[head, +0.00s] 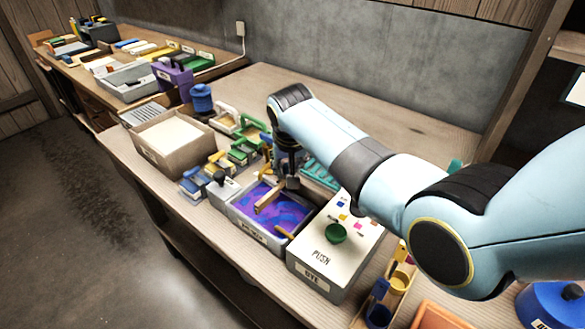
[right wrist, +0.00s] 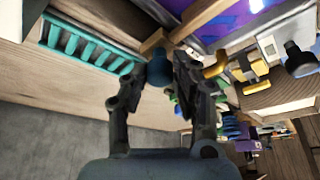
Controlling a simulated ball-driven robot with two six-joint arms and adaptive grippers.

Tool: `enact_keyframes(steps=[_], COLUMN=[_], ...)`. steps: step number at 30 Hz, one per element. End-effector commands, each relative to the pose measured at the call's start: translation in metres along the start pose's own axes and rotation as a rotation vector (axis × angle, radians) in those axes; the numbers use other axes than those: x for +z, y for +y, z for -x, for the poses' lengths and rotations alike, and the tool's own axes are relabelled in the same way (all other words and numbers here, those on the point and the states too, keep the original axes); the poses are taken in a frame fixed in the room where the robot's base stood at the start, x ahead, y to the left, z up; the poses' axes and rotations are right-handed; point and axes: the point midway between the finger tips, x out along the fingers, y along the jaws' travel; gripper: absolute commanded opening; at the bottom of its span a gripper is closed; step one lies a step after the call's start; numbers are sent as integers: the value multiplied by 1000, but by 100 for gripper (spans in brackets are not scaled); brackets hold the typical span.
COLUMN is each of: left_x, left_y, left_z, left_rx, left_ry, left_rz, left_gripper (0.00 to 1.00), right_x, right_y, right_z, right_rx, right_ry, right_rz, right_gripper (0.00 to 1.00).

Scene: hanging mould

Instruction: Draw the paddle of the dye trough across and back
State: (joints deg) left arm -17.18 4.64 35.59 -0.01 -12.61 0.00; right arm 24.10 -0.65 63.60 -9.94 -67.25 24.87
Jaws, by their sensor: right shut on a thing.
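The dye trough (head: 247,230) is a pale box of purple and blue liquid on the bench. Its wooden paddle (head: 266,202) lies across the liquid, towards the trough's left part. My right gripper (head: 291,183) is at the paddle's far end, over the trough's back edge. In the right wrist view its fingers (right wrist: 160,70) are closed around a dark blue knob (right wrist: 158,66) joined to the wooden paddle (right wrist: 155,41). The liquid also shows there (right wrist: 215,22). My left gripper is not in view. My right forearm hides some of the bench behind the trough.
A teal rack (head: 320,174) is behind. A cardboard box (head: 172,137) and several small colored blocks (head: 220,165) crowd the left.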

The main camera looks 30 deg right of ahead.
Motion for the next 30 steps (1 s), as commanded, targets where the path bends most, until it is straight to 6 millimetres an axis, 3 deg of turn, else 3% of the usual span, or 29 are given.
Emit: enact_keyframes(steps=[1,6,17,20,30], left_x=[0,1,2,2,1], left_y=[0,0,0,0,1], left_z=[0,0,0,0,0], left_rx=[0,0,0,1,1], left_ry=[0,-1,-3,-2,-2], left_rz=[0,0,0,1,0], left_gripper=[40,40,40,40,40], right_x=[-3,-2,-2,-2,-2], right_y=[-2,-2,-2,-2,-2], right_z=[1,1,8,20,92], right_rx=[-6,-6,-5,-5,-7], right_ry=[7,6,6,6,8], right_rz=[-1,-1,-1,-1,-2], right_gripper=[29,49,49,49,49])
